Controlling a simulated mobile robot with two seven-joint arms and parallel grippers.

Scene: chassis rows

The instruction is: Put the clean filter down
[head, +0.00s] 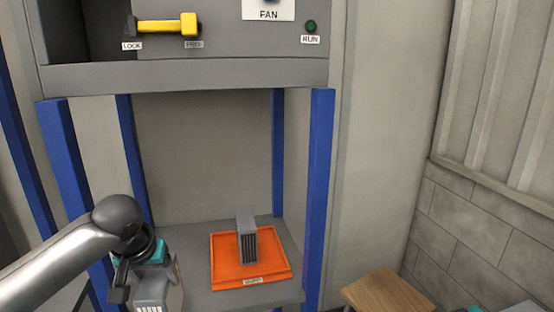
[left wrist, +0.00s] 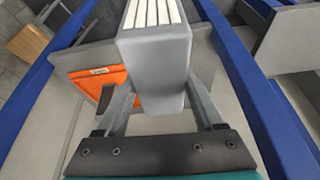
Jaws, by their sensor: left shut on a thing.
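The clean filter (head: 159,292), a grey block with white pleats on its end, is in my left gripper (head: 148,274) at the lower left of the head view. In the left wrist view the clean filter (left wrist: 153,60) stands between the two fingers, which are shut on it. Its lower part is cut off in the head view.
The orange tray lies on a grey shelf (head: 200,299) between blue posts (head: 318,190). Above is a grey housing (head: 200,76) with a yellow handle (head: 166,26) and LOCK and FREE labels. A wooden surface (head: 388,292) stands at the lower right.

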